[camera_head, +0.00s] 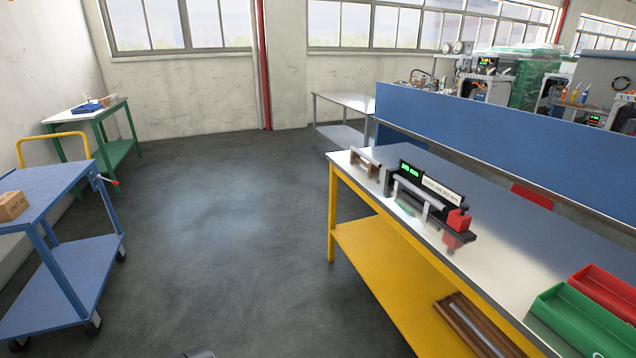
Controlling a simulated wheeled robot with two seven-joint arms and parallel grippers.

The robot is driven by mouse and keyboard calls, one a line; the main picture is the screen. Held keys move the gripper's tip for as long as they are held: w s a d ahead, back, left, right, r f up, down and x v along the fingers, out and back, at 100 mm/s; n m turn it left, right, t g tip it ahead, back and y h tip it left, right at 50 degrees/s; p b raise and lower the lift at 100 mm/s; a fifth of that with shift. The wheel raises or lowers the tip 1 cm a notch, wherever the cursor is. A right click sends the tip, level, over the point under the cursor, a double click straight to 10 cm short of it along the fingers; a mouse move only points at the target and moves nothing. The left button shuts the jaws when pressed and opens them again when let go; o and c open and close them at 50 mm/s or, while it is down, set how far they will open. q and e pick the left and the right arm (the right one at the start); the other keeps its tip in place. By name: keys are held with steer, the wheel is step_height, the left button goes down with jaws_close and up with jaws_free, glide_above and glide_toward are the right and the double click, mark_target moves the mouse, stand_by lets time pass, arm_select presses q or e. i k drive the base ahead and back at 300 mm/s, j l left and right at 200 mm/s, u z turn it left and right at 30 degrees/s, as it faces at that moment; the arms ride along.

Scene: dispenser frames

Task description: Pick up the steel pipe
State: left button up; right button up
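A light grey pipe-like bar (418,191) lies lengthwise along the front of a dark device (430,182) on the workbench; the device has green lit displays and a red block at its right end. A shorter grey bar (364,156) rests on a small brown stand near the bench's far left corner. On the yellow lower shelf, a brown tray (447,310) holds long grey and brown pieces. I cannot tell which of these is the steel pipe. Neither gripper can be made out. A small grey piece at the bottom edge may be part of me.
The metal-topped workbench (500,219) with yellow legs stands at right, backed by a blue panel (480,135). Green (560,310) and red bins sit at its near right. A blue trolley (55,178) with a box stands at left. The floor between is clear.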

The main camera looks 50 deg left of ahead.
mark_target(427, 197)
steer(key=u, duration=0.95)
steer(key=i+j+z, duration=0.15)
steer(key=z, duration=0.3)
steer(key=i+j+z, duration=0.15)
steer(key=j+z, duration=0.2)
steer(key=z, duration=0.15)
steer(key=j+z, duration=0.25)
steer(key=z, duration=0.2)
steer(key=i+j, duration=0.05)
